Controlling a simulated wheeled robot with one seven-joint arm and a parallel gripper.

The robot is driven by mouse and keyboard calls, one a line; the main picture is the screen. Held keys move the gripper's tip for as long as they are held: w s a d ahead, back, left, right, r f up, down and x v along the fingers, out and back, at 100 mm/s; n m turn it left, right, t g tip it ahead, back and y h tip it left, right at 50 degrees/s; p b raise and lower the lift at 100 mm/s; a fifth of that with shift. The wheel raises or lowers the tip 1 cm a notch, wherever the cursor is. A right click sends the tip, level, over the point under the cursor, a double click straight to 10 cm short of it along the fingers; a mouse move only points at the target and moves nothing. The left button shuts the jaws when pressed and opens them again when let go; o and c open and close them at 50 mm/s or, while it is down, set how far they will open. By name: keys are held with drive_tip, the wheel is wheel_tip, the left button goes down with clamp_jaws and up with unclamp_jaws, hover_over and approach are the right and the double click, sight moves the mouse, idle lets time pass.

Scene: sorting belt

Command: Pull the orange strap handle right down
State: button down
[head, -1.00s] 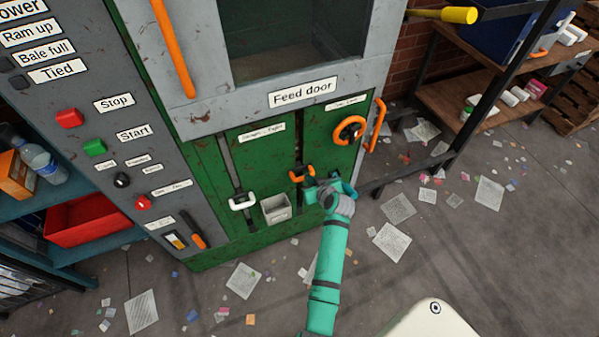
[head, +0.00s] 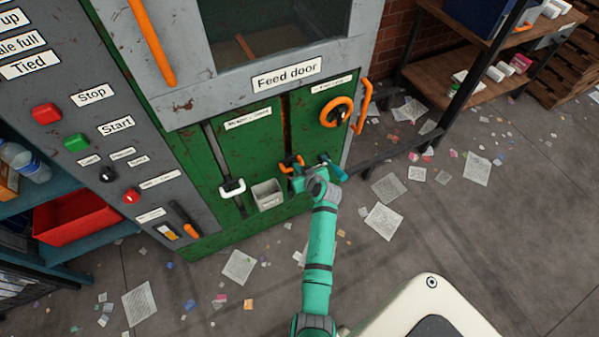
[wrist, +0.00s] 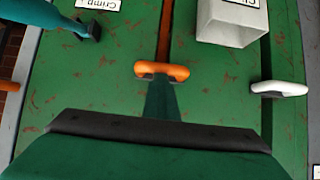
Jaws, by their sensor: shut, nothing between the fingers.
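The orange strap handle (head: 291,162) is a small orange loop low on the green front panel, at the lower part of a narrow upright slot. In the wrist view the orange handle (wrist: 162,71) is near the middle, against the panel. My gripper (head: 298,182) is shut and empty, close in front of the handle and just below it in the head view. In the wrist view my gripper (wrist: 161,92) reaches up to the handle's near edge. I cannot tell whether they touch.
A white handle (head: 232,188) and a grey box (head: 267,194) are to the left. A teal lever (head: 332,167) is close on the right. An orange wheel (head: 337,112) and an orange side bar (head: 362,106) are above right. Papers litter the open floor.

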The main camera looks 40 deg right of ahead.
drive_tip(key=w+r+v, duration=0.1)
drive_tip(key=v, duration=1.2)
drive_tip(key=shift+d+r, duration=0.2)
drive_tip(key=shift+r, duration=0.2)
drive_tip(key=shift+w, duration=0.15)
